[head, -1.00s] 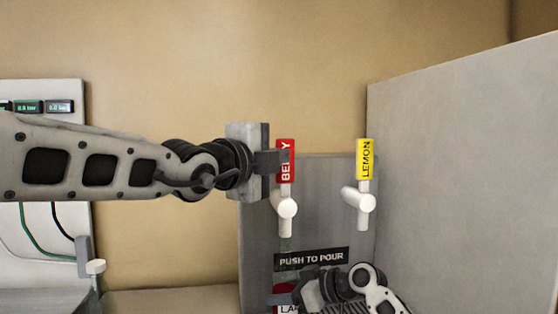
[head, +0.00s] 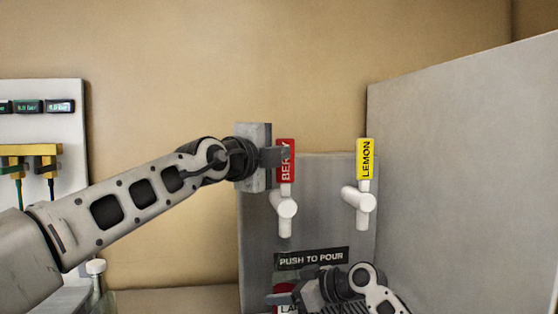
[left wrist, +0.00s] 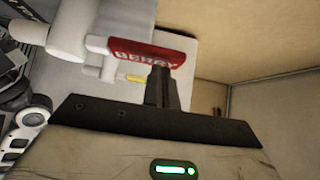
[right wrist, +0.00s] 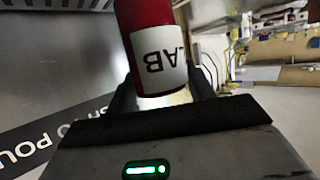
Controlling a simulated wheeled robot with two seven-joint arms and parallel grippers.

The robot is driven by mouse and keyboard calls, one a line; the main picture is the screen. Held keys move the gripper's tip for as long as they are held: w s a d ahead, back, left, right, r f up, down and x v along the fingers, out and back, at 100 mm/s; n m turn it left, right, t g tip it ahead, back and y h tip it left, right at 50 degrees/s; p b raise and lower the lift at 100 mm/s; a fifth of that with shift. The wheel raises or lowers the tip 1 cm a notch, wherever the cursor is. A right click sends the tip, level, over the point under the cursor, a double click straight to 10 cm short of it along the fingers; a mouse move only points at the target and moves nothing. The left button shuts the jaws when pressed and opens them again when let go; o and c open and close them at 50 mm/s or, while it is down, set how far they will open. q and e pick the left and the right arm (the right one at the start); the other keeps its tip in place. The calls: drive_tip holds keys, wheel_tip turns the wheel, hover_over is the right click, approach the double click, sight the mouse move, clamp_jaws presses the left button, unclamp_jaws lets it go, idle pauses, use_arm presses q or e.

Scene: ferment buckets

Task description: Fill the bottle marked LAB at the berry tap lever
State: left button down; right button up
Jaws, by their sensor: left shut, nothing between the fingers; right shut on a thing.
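The red BERRY tap lever (head: 287,150) stands upright above its white spout (head: 284,215). My left gripper (head: 274,157) is shut and empty, its fingertips at the left side of this lever; the left wrist view shows them (left wrist: 160,88) touching or very close to the lever's red handle (left wrist: 147,52). My right gripper (head: 308,292) is shut on the bottle marked LAB (head: 284,291), low below the berry spout. In the right wrist view the bottle (right wrist: 150,35) looks red, with a white LAB label and a pale end near the fingers; its mouth is out of view.
The yellow LEMON lever (head: 365,158) and its white spout (head: 361,215) are just to the right. A PUSH TO POUR sign (head: 311,259) is on the grey tap panel (head: 325,190). A large grey wall (head: 470,190) closes the right side. A white gauge board (head: 60,130) is at left.

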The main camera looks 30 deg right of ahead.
use_arm(q)
drive_tip(key=shift+w, duration=0.15)
idle(0.3)
drive_tip(key=shift+w+d+r, duration=0.15)
drive_tip(key=shift+w, duration=0.25)
idle(1.0)
idle(1.9)
drive_tip(key=s+d+r+v, duration=0.1)
drive_tip(key=s+v, duration=0.1)
drive_tip(key=v, duration=1.1)
drive_tip(key=shift+d, duration=0.25)
idle(1.2)
